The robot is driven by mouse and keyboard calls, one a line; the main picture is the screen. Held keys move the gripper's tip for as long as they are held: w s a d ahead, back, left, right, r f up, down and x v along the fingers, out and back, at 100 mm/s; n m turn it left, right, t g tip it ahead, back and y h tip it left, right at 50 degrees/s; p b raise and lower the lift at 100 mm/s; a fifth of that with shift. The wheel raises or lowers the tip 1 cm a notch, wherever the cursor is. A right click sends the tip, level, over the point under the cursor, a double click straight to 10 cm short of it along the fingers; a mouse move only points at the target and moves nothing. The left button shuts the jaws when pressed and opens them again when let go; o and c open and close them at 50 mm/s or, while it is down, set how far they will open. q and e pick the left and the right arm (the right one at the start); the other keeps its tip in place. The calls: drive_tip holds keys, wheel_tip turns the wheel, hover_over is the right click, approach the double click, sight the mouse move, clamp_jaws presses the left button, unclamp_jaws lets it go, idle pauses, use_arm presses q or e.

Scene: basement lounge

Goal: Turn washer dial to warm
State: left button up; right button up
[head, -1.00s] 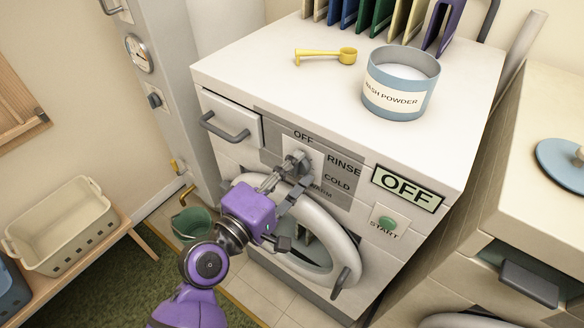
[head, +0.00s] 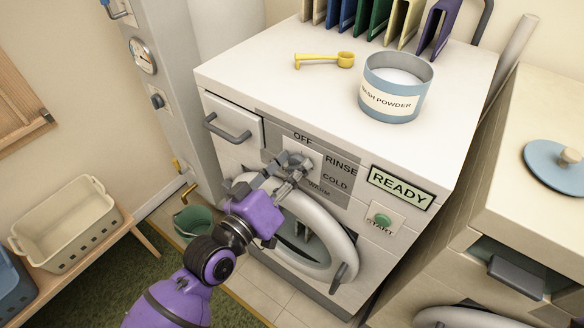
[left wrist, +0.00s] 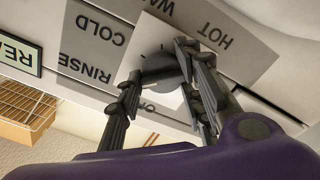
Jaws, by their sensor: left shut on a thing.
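The washer (head: 270,78) is a white front-loader with a grey label panel reading OFF, RINSE, COLD and WARM in the head view. The grey dial (left wrist: 158,68) sits on a white plate in the left wrist view, where the labels appear upside down and HOT also shows. My left gripper (head: 283,167) is shut on the dial, one finger on each side of it. The fingers hide part of the dial, and I cannot tell exactly which label it points to. The display (head: 400,188) reads READY. My right gripper is not in view.
The round door (head: 335,232) lies just below my gripper, with a green START button (head: 380,221) to the right. A drawer handle (head: 226,128) sticks out at left. A wash powder tub (head: 393,103) and yellow scoop (head: 324,61) stand on top.

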use_arm(q)
drive_tip(key=m, duration=0.1)
drive_tip(key=r+m+p, duration=0.1)
drive_tip(key=m, duration=0.1)
drive_tip(key=shift+d+r, duration=0.1)
drive_tip(key=shift+d, duration=0.1)
drive_tip(key=m+p, duration=0.1)
drive_tip(key=m, duration=0.4)
drive_tip(key=f+m+p, duration=0.1)
drive_tip(key=m, duration=0.4)
drive_tip(key=m+p, duration=0.2)
drive_tip(key=m, duration=0.4)
drive_tip(key=shift+s+f, duration=0.1)
drive_tip(key=shift+f, duration=0.2)
drive_tip(key=shift+f+m, duration=0.15)
drive_tip(key=shift+m, duration=0.25)
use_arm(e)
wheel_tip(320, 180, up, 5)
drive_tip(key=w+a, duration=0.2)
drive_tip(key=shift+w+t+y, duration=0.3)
use_arm(q)
drive_tip(key=shift+f, duration=0.15)
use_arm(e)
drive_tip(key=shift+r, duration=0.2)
